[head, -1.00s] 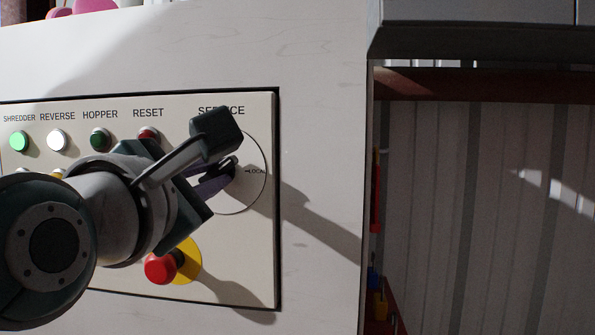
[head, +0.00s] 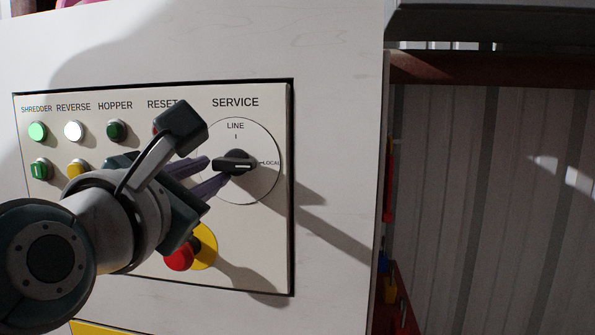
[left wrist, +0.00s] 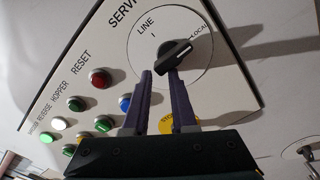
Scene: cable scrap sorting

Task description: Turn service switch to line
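The service switch (head: 237,161) is a black knob on a round white dial marked LINE at the top and LOCAL at the right. Its bar lies roughly level, with its white mark toward LOCAL. It also shows in the left wrist view (left wrist: 176,53). My right gripper is not in view.
The panel (head: 272,255) carries a green shredder button (head: 38,131), other buttons, and a red stop button (head: 179,258) on yellow just below my left gripper. My arm hides part of the panel. Bare cabinet wall (head: 335,160) lies right of it.

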